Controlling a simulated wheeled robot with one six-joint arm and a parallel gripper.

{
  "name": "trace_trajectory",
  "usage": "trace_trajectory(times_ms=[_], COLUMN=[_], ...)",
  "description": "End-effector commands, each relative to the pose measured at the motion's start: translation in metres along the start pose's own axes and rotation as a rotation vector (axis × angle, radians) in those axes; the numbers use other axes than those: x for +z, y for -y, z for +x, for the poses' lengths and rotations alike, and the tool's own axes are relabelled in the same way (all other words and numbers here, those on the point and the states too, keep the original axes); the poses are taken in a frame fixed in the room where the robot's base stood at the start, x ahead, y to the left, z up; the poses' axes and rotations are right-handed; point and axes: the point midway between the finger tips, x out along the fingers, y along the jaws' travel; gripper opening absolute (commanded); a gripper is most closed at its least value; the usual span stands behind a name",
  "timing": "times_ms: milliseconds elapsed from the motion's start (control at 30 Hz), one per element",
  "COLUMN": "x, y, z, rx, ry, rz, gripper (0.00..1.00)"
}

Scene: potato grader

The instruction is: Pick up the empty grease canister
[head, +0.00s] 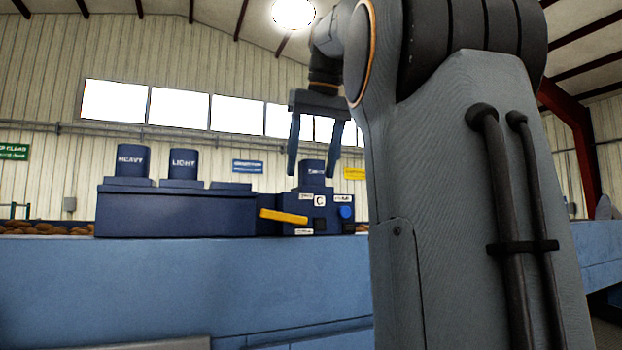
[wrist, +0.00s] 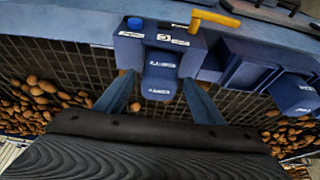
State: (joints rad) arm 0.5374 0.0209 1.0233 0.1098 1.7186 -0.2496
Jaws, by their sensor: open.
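A dark blue canister (head: 313,169) stands upright in a dark blue control box (head: 320,199) on the machine; its small white label is too blurred to read surely. It also shows in the wrist view (wrist: 159,86), between my fingers. My gripper (head: 312,174) is open, pointing down, with one finger on either side of this canister's upper part in the head view. In the wrist view my gripper (wrist: 159,79) holds nothing visibly, and I cannot tell whether a finger touches the canister. Canisters marked HEAVY (head: 131,166) and LIGHT (head: 183,170) stand to the left.
A blue rack (head: 175,213) carries those two canisters and a vacant-looking place (head: 231,186). The control box has a yellow lever (head: 283,216) and a blue button (head: 346,212). Potatoes (wrist: 40,90) lie on a dark grid below. My arm blocks the head view's right side.

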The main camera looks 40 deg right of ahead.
Motion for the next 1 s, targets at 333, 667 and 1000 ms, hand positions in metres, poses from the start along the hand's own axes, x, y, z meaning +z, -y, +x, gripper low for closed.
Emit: trace_trajectory(times_ms=[333,667,1000], x=[0.001,0.001,-0.001], y=[-0.001,-0.001,-0.001], z=[0.017,0.016,0.014], rx=[0.001,0.002,0.002], ry=[0.000,0.000,-0.001], rz=[0.002,0.003,0.003], gripper=[0.62,0.18,0.17])
